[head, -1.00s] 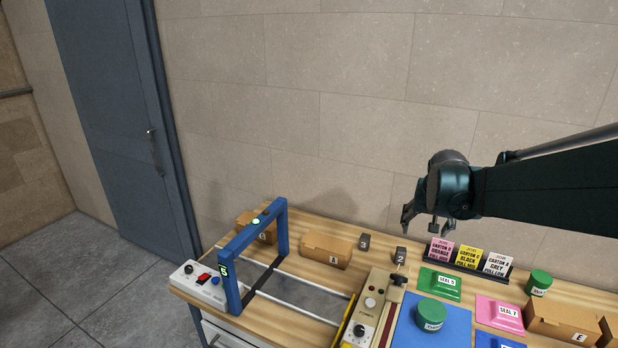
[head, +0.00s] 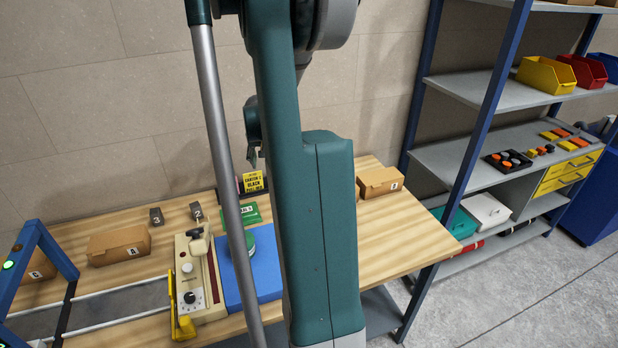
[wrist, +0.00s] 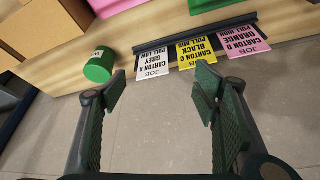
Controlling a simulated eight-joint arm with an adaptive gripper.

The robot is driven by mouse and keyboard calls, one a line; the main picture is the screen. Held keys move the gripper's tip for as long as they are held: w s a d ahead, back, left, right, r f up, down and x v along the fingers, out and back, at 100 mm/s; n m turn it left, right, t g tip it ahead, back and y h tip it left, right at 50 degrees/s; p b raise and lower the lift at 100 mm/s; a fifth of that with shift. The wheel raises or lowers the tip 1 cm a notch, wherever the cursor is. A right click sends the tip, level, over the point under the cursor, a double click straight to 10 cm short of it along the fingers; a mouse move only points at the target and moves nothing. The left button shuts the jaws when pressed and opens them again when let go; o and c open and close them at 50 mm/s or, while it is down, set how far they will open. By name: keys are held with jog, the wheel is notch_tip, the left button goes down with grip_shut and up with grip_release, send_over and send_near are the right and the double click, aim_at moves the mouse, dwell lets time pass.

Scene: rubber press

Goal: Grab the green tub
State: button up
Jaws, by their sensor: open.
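A green tub (wrist: 98,66) shows at the upper left of the wrist view, beside the grey job card and apart from my fingers. My gripper (wrist: 160,88) is open and empty, with bare space between its fingers. Part of the gripper (head: 256,158) shows left of my arm in the head view. My arm covers the part of the bench where the tub by the cards stands in the head view.
In the wrist view, a card holder (wrist: 190,38) bears the job cards close to the fingers. Carton A (head: 118,246) and a panel with knobs (head: 194,280) are on the bench left of my arm. A shelf rack (head: 470,150) stands right. The bench's right end is mostly clear.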

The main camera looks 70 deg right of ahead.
jog(key=s+d+f+m, duration=0.1)
jog(key=s+d+f, duration=0.2)
jog(key=d, duration=0.2)
jog(key=s+d+f+m+g, duration=0.1)
jog(key=s+d+f, duration=0.2)
jog(key=s+d, duration=0.1)
jog(key=s+d+f, duration=0.3)
jog(key=d+f, duration=0.1)
jog(key=d, duration=0.2)
jog(key=shift+s+d+f+m, duration=0.1)
jog(key=shift+s+d+m, duration=0.15)
jog(key=shift+m, duration=0.15)
jog(key=shift+x, duration=1.3)
jog(key=shift+f, duration=0.1)
jog(key=shift+x, duration=2.5)
jog(key=shift+s+d, duration=0.15)
jog(key=c, duration=1.1)
jog(key=shift+r, duration=0.2)
jog(key=shift+c, duration=0.2)
